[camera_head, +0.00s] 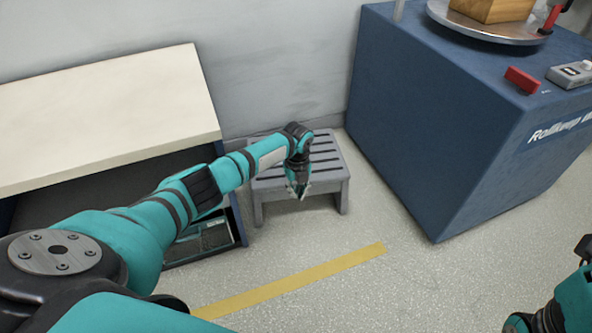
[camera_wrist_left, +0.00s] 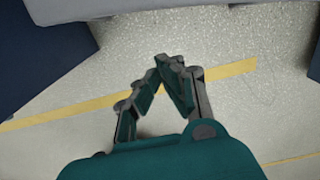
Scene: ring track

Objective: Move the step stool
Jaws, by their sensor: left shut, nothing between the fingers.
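The grey step stool (camera_head: 328,172) stands upright on the floor against the wall, between the cream-topped bench and the blue block. Its slatted top is partly hidden by my left forearm and wrist. My left gripper (camera_head: 299,190) points down at the front edge of the stool; I cannot tell whether it touches it. In the left wrist view the left gripper (camera_wrist_left: 168,62) has its fingertips together with nothing between them, over floor. My right arm shows only in part at the lower right of the head view, and its fingers cannot be made out.
The bench (camera_head: 110,110) has an open dark space below it, left of the stool. The blue block (camera_head: 440,120) stands right of the stool, carrying a round metal plate (camera_head: 480,26) and a red piece (camera_head: 522,80). A yellow floor stripe (camera_head: 300,281) crosses clear floor in front.

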